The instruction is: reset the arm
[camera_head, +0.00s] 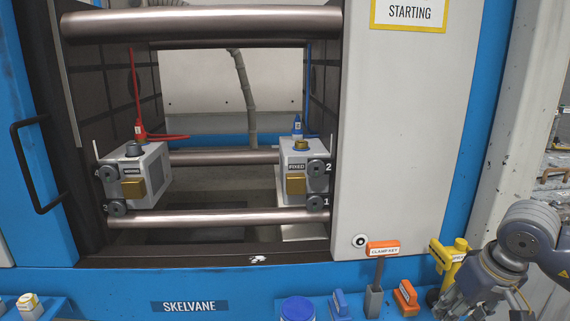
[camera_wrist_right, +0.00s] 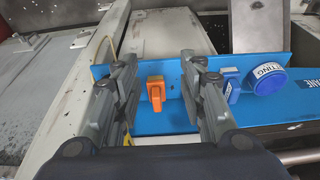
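My right arm (camera_head: 530,235) comes in from the right edge in the head view. Its gripper (camera_head: 448,302) is low at the lower right, beside a yellow labelled tool (camera_head: 446,268); whether they touch is unclear. In the right wrist view the gripper (camera_wrist_right: 158,66) has its two fingers apart with nothing between the pads. An orange piece (camera_wrist_right: 156,92) shows beyond the gap, on the blue shelf (camera_wrist_right: 176,110). My left arm and gripper are in neither view.
An orange-topped clamp key (camera_head: 383,248) stands upright in front of the machine. An orange-topped block (camera_head: 405,293), a blue block (camera_head: 340,303) and a round blue lid (camera_head: 297,309) sit nearby. Inside the machine are a left die block (camera_head: 155,165) and a fixed die block (camera_head: 296,160).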

